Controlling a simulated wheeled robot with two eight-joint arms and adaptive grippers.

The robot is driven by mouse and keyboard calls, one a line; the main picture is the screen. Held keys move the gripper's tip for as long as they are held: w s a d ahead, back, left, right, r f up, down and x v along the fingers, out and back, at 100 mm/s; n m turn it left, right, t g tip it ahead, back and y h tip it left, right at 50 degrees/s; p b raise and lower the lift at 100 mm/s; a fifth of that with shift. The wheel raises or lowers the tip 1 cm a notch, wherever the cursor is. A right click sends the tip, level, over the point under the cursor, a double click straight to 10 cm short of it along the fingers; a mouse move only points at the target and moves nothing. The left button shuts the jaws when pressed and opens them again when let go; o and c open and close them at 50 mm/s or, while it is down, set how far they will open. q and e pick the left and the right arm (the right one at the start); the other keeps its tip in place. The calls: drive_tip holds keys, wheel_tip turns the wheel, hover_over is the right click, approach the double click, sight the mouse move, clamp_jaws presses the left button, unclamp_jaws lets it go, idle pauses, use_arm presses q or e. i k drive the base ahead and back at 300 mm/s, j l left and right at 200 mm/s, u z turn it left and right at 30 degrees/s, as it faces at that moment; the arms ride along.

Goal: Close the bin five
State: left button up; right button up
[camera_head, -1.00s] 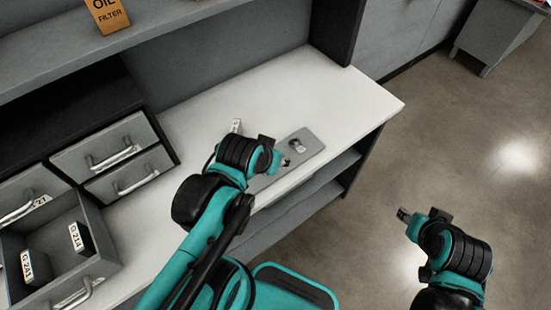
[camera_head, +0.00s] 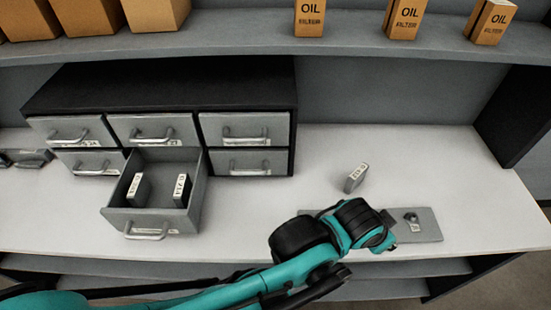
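A grey bin drawer (camera_head: 115,222) in the middle of the cabinet's lower row stands pulled out, with its silver handle (camera_head: 146,233) at the front. This is the only bin open; I cannot read a bin number on it. Two small dark blocks with white labels (camera_head: 135,188) (camera_head: 181,190) stand inside. My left gripper (camera_head: 390,247) is over the counter, well right of the open bin and apart from it, at a grey plate. Its fingers are mostly hidden by the wrist, so its opening does not show. My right gripper is out of view.
The other bins of the dark cabinet (camera_head: 170,88) are shut. A small labelled block (camera_head: 356,177) stands on the white counter (camera_head: 320,150). A grey plate (camera_head: 428,227) with a small metal part (camera_head: 411,220) lies to the right. Boxes stand on the shelf (camera_head: 240,46) above.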

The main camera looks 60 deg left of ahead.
sight(162, 166)
drive_tip(key=k+j+u, duration=0.15)
drive_tip(key=k, duration=1.05)
drive_tip(key=u, duration=2.25)
drive_tip(key=l+u, duration=0.35)
drive_tip(key=l, duration=0.25)
drive_tip(key=l+u, duration=0.35)
drive_tip(key=l, duration=0.25)
drive_tip(key=k+j+z, duration=0.4)
drive_tip(key=k+j, duration=0.25)
